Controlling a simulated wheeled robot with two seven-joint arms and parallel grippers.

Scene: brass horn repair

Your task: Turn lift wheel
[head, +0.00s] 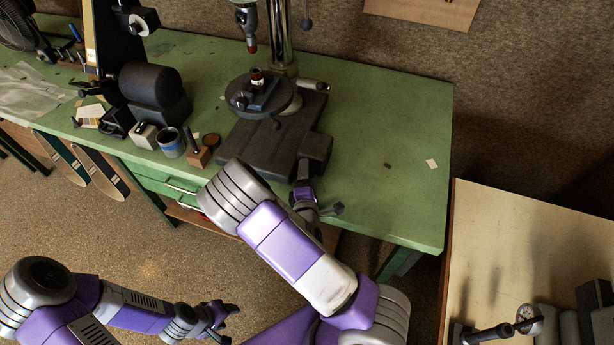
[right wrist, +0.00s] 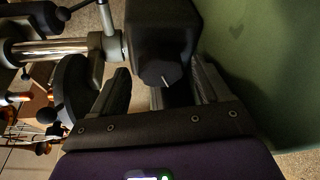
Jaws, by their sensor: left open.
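A drill press stands on the green bench, with a round table (head: 290,98), a dark base (head: 258,150) and a dark box (head: 318,148) at its right front. In the right wrist view the box (right wrist: 165,35) carries a dark faceted knob (right wrist: 160,74) with a white mark. I cannot tell whether this is the lift wheel. My right gripper (right wrist: 158,82) is open, its fingers to either side of the knob; contact is unclear. In the head view it is at the box's front, partly hidden. My left gripper (head: 222,320) is open and empty, low in front of the bench.
The green bench (head: 400,190) is mostly clear at right. A pale bench (head: 500,250) with a small machine is at lower right.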

